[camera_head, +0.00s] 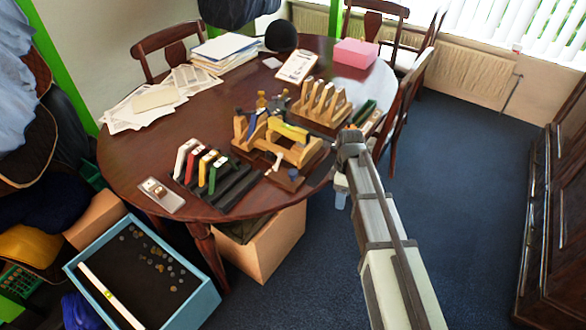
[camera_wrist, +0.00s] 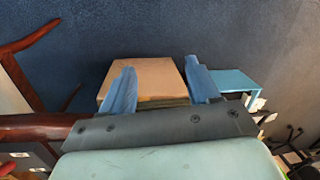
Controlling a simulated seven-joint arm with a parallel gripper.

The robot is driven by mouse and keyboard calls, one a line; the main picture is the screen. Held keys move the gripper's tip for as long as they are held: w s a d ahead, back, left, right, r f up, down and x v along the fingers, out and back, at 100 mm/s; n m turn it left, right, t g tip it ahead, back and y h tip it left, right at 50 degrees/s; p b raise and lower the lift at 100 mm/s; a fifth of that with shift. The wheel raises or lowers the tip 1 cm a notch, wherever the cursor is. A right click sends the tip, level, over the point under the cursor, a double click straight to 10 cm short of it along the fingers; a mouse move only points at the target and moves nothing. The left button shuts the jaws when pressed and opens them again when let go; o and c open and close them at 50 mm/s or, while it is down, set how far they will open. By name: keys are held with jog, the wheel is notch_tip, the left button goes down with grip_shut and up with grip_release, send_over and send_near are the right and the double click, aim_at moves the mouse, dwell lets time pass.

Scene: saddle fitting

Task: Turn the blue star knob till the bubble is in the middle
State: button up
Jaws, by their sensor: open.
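A wooden fixture (camera_head: 303,155) stands near the front right of the table, with a yellow-green bar (camera_head: 288,130) across its top. A small blue part (camera_head: 293,173), possibly the star knob, sits at its front foot; its shape is too small to make out. No bubble can be read on the fixture. My gripper (camera_head: 341,198) is off the table's right edge, right of the fixture and apart from it. In the wrist view my gripper (camera_wrist: 160,86) has its two blue fingers wide apart with nothing between them. That view shows neither the knob nor the bubble.
A rack of coloured-topped pieces (camera_head: 217,178) stands left of the fixture, and a slotted wooden stand (camera_head: 322,106) behind it. A cardboard box (camera_head: 270,245) and a blue-rimmed tray (camera_head: 196,305) holding a white strip are below. Chairs stand behind; open carpet (camera_head: 450,190) lies right.

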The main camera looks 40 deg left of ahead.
jog(key=s+a+r+n, duration=0.1)
jog(key=a+r+n, duration=0.2)
jog(key=a+r, duration=0.65)
jog(key=n+t+y, duration=0.1)
jog(key=n, duration=0.3)
send_near(293, 171)
notch_tip(293, 171, down, 9)
jog(key=shift+s+r, duration=0.15)
jog(key=c, duration=1)
jog(key=shift+m, duration=0.4)
jog(key=shift+c, duration=0.2)
